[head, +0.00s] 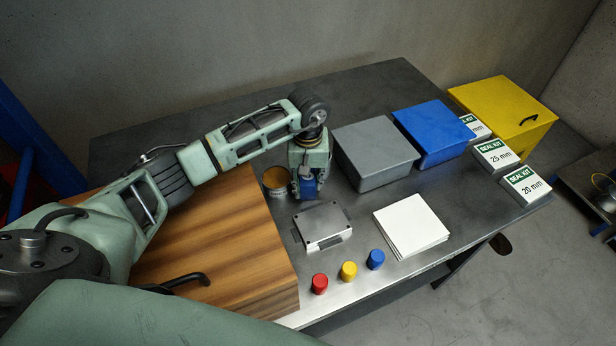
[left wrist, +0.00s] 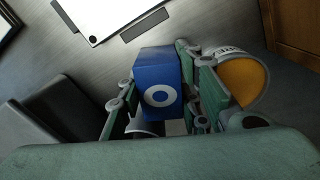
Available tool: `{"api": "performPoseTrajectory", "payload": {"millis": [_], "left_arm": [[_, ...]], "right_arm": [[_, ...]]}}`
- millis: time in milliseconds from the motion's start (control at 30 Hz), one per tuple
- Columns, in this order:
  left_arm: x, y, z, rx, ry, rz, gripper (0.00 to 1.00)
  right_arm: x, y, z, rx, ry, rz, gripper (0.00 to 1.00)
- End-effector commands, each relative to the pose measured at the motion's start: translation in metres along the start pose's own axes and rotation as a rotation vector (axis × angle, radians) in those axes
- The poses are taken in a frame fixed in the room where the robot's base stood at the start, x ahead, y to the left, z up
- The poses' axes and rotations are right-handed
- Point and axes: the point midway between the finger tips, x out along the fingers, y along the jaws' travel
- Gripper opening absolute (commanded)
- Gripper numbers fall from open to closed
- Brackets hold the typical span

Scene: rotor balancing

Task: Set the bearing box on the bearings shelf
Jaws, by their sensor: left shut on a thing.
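The bearing box (head: 309,187) is a small blue box; in the left wrist view (left wrist: 160,97) its face shows a white ring. My left gripper (head: 308,178) is shut on it, with a finger on each side, pointing down over the dark metal table (head: 350,92). Whether the box touches the tabletop cannot be told. I cannot make out a bearings shelf in either view. My right gripper is not in view.
A tin with an amber top (head: 277,181) stands close left of the gripper, beside a wooden box (head: 215,235). A grey metal case (head: 323,225) lies in front. Grey (head: 375,150), blue (head: 430,132) and yellow (head: 505,110) boxes stand to the right, near white seal kits (head: 525,186).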

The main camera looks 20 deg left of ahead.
Motion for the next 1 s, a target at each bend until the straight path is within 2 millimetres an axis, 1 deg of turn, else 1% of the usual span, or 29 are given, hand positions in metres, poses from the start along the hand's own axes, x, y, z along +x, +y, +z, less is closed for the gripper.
{"api": "performPoseTrajectory", "payload": {"millis": [167, 300, 333, 400, 700, 833, 933, 1000], "left_arm": [[0.0, 0.001, -0.001, 0.0, 0.002, 0.001, 0.0], [0.003, 0.0, -0.001, 0.001, 0.002, 0.001, 0.0], [0.003, 0.0, 0.0, 0.001, 0.002, 0.0, 0.33], [0.002, 0.0, 0.0, 0.001, 0.001, 0.0, 0.39], [0.002, 0.0, 0.0, 0.0, 0.001, 0.0, 0.4], [-0.004, 0.001, -0.001, 0.0, 0.002, 0.001, 0.4], [-0.017, 0.001, -0.002, 0.001, 0.007, 0.003, 0.4], [-0.031, 0.0, -0.002, 0.002, 0.008, 0.002, 0.4]], "right_arm": [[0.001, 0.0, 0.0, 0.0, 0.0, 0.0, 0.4], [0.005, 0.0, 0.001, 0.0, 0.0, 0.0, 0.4], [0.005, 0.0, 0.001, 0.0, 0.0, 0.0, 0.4], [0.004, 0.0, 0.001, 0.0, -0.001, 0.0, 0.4], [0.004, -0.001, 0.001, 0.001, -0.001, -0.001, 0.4], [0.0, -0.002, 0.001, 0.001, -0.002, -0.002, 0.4], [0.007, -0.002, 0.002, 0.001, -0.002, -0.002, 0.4], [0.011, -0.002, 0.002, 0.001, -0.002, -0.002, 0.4]]}}
